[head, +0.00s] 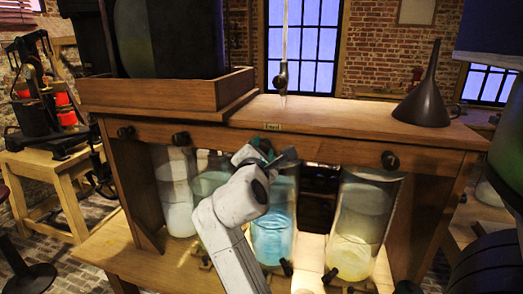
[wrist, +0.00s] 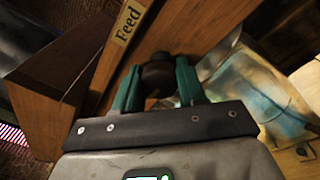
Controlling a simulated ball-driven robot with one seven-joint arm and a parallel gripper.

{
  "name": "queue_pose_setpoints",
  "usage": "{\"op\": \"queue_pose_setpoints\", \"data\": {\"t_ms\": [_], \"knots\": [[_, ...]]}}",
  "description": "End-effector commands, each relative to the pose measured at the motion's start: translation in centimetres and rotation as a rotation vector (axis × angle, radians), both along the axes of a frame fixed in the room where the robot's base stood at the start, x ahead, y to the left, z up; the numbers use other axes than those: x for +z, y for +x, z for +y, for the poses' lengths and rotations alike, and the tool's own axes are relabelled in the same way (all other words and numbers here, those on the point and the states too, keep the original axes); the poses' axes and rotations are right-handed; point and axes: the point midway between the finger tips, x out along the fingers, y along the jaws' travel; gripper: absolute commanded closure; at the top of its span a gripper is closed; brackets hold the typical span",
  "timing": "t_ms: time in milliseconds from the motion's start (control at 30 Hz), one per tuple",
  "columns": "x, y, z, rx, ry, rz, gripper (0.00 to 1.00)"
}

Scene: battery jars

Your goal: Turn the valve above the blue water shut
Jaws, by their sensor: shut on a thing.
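The jar of blue water (head: 273,228) stands under the wooden cabinet, right of centre in the head view. A blue-tinted glass jar (wrist: 272,98) also shows at the right of the wrist view. The dark round valve knob (wrist: 158,72) sits on the wooden front below the "Feed" plate (wrist: 128,22). My gripper (wrist: 157,88) has its green fingers on both sides of this knob and is shut on it. In the head view my gripper (head: 266,152) is at the cabinet front above the blue jar and hides the valve. The valve's turn angle is unclear.
Other dark valves sit on the front rail at left (head: 181,139) and right (head: 390,160). Jars of pale (head: 176,200) and yellowish liquid (head: 362,225) flank the blue one. A dark funnel (head: 425,98) and a wooden tray (head: 165,92) are on top.

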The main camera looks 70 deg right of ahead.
Motion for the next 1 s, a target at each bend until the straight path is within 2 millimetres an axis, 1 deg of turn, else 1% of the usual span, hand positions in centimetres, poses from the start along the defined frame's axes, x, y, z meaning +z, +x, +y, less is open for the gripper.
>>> {"op": "queue_pose_setpoints", "data": {"t_ms": [33,167,367,567,767,1000], "knots": [[-0.03,-0.02,0.01,-0.001,0.001,0.000,0.78],[-0.04,-0.02,0.01,-0.001,0.001,0.000,0.90],[-0.07,-0.02,0.01,-0.001,0.001,-0.012,0.90],[-0.13,-0.01,0.02,-0.001,0.008,-0.082,0.91],[-0.18,0.00,0.02,-0.001,0.018,-0.224,0.91],[-0.31,0.03,0.00,-0.001,0.037,-0.450,0.91]]}}
